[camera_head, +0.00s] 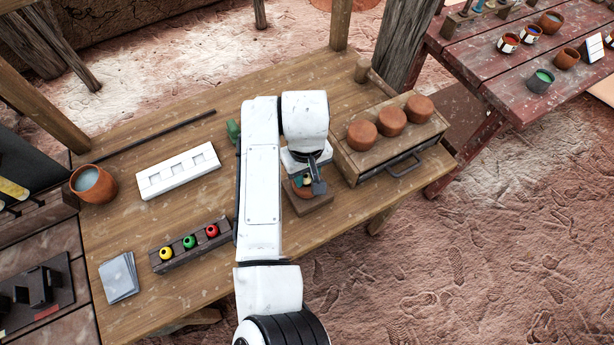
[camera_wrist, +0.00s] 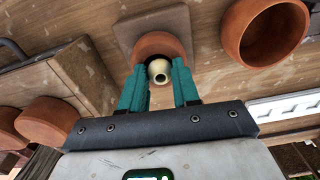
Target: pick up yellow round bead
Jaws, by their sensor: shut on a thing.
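My gripper (camera_head: 306,182) is over a small wooden board (camera_head: 312,208) at the right part of the table. In the wrist view its teal fingers (camera_wrist: 160,85) are closed around a pale cream-yellow round bead (camera_wrist: 159,70) with a dark hole. A terracotta round piece (camera_wrist: 160,44) lies behind the bead on the board; I cannot tell whether the bead touches it. A bright yellow round bead (camera_head: 166,253) sits in a dark wooden rack (camera_head: 169,268) at the front left, beside a green bead (camera_head: 189,241) and a red bead (camera_head: 211,230). My gripper is well away from that rack.
A drawer box (camera_head: 422,143) with terracotta rounds on top stands close right of my gripper. A white slotted block (camera_head: 180,181), a terracotta bowl (camera_head: 106,184) and stacked grey plates (camera_head: 119,278) are to the left. A thin dark rod (camera_head: 160,137) lies behind the block.

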